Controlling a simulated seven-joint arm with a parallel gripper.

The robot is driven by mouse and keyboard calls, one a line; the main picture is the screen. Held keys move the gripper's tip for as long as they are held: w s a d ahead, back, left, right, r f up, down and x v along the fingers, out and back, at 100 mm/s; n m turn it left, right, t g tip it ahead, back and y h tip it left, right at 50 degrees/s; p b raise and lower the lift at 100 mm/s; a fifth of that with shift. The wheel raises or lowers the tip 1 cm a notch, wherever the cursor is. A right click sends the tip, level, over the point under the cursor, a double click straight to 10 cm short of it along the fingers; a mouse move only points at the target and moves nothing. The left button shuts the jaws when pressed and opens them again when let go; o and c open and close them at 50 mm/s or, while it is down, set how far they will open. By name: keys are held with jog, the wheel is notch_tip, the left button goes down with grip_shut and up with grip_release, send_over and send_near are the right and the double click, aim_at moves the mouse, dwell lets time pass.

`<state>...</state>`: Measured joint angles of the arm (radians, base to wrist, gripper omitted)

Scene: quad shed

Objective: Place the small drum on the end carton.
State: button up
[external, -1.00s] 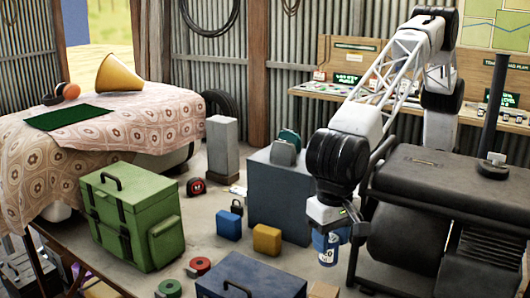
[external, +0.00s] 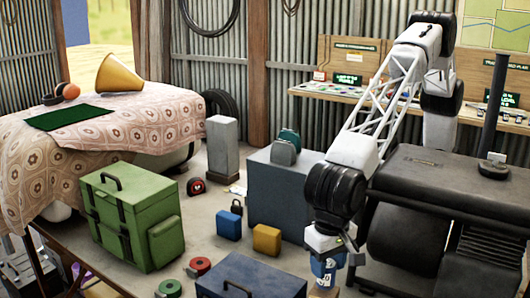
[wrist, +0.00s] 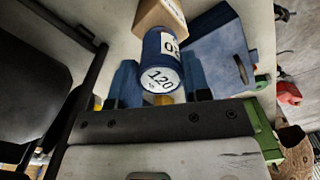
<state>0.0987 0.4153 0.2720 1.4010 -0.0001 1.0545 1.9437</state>
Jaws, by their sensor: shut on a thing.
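The small drum (external: 322,268) is blue with a white label. In the wrist view the carton (wrist: 158,14) lies directly beyond the drum's far end. I cannot tell whether drum and carton touch.
A dark blue toolbox (external: 250,282) with a handle stands left of the carton. A grey-blue block (external: 277,195) stands behind, and a black machine (external: 440,185) is close on the right. Small yellow (external: 267,239) and blue (external: 228,226) boxes stand farther left.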

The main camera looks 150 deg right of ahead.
aim_at(328, 263)
jog(key=shift+f, duration=0.7)
jog(key=shift+f, duration=0.1)
jog(key=o, duration=1)
jog(key=shift+c, duration=0.2)
notch_tip(328, 263, up, 12)
dwell(0.4)
